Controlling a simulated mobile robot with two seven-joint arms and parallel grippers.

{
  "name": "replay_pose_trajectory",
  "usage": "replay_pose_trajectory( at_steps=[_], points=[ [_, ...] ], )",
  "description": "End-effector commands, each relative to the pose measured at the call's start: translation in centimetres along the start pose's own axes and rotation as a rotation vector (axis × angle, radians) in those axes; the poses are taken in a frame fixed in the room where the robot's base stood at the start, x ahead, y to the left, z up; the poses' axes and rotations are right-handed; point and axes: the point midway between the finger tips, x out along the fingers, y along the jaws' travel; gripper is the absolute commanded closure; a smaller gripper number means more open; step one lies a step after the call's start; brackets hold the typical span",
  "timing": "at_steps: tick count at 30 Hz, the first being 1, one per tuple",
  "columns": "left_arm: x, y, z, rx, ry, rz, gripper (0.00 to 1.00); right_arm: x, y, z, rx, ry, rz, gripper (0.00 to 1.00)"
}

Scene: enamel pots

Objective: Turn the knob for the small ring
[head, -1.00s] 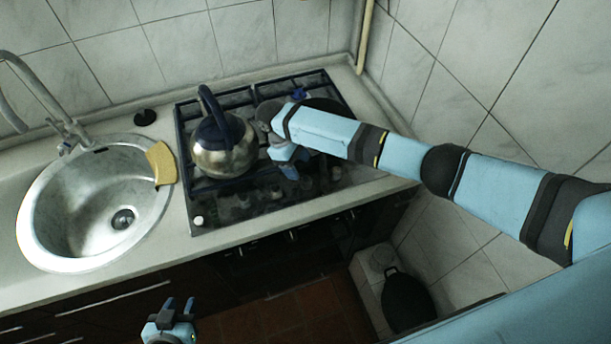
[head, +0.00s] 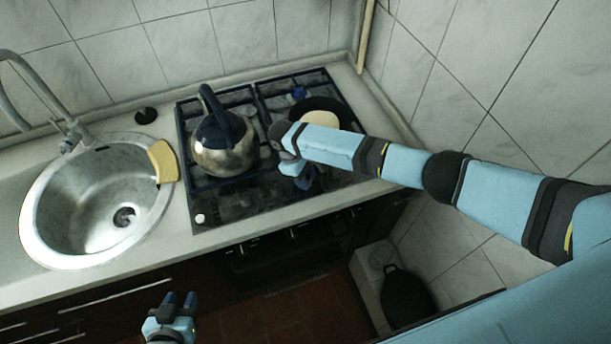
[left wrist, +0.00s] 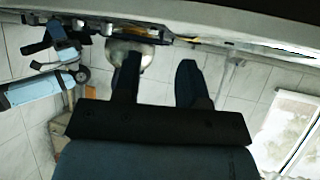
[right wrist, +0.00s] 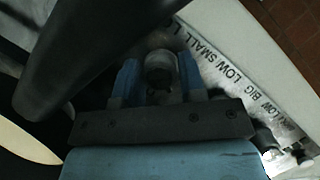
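In the right wrist view, a round knob (right wrist: 160,70) sits between the fingers of my right gripper (right wrist: 158,82). The fingers stand on either side of it with a narrow gap visible, so they look open around it. Printed labels with "LOW", "SMALL" and "BIG" (right wrist: 228,75) run beside the knobs. Another knob (right wrist: 264,138) is at the lower right. My left gripper (head: 179,301) is open and empty, low in front of the cabinets.
A metal kettle (head: 222,155) stands on the left burners. A dark pan with a cream inside (head: 322,105) is on the right burners, close to my right arm; its dark handle (right wrist: 80,50) crosses the right wrist view. A sink (head: 80,205) with a yellow sponge (head: 161,161) is left.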

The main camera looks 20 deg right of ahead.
Motion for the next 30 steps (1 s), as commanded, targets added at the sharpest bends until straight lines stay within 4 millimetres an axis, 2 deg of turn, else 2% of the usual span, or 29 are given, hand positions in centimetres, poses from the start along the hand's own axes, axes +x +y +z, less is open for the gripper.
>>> replay_pose_trajectory(
  at_steps=[5, 14, 24, 25, 27, 30],
  points=[
    [-0.4, -0.1, -0.2, -0.002, -0.005, 0.000, 0.62, -0.2, -0.1, 0.1, -0.061, 0.001, 0.025, 0.86],
    [-0.3, 0.2, 0.8, -0.036, -0.028, -0.009, 0.62, -0.1, -0.1, 0.0, -0.340, 0.001, 0.142, 0.87],
    [-0.3, 0.2, 0.6, -0.034, -0.024, -0.007, 0.62, -0.1, -0.1, 0.0, -0.365, 0.002, 0.152, 0.87],
    [-0.3, 0.2, 0.6, -0.034, -0.023, -0.007, 0.62, -0.1, -0.1, 0.0, -0.365, 0.002, 0.152, 0.56],
    [-0.4, 0.2, 0.5, -0.033, -0.021, -0.007, 0.62, -0.1, -0.1, 0.0, -0.365, 0.002, 0.151, 0.40],
    [-0.4, 0.2, 0.3, -0.032, -0.019, -0.006, 0.62, -0.1, -0.1, 0.0, -0.364, 0.002, 0.151, 0.39]
  ],
)
